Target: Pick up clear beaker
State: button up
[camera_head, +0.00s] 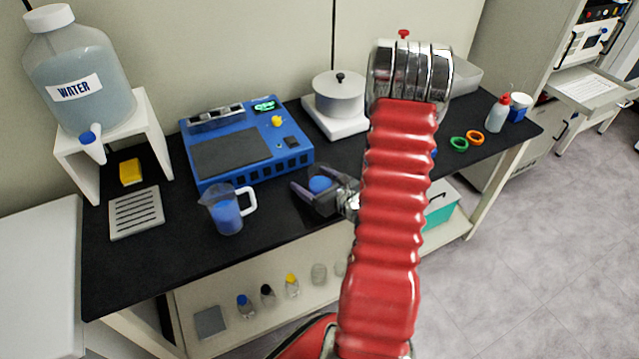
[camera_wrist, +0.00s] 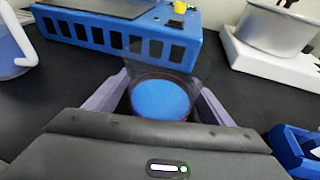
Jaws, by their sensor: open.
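The clear beaker (camera_wrist: 162,98) stands upright on the black bench and holds blue contents. In the wrist view it sits between the two purple fingers of my gripper (camera_wrist: 155,100), one finger on each side. In the head view my gripper (camera_head: 325,190) is low over the bench, with the blue contents of the beaker (camera_head: 320,184) showing between its fingers. My gripper is open; I cannot tell whether either finger touches the glass. The lower part of the beaker is hidden behind the gripper body in the wrist view.
A handled pitcher with blue liquid (camera_head: 227,212) stands left of my gripper. A blue machine (camera_head: 246,150) is behind it, and a lidded metal pot (camera_head: 339,97) stands on a white base behind right. A blue object (camera_wrist: 292,148) lies close at right. Bare bench lies between pitcher and gripper.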

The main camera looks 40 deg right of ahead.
jog(key=c, duration=1.3)
jog(key=shift+r, duration=0.2)
jog(key=shift+r, duration=4.75)
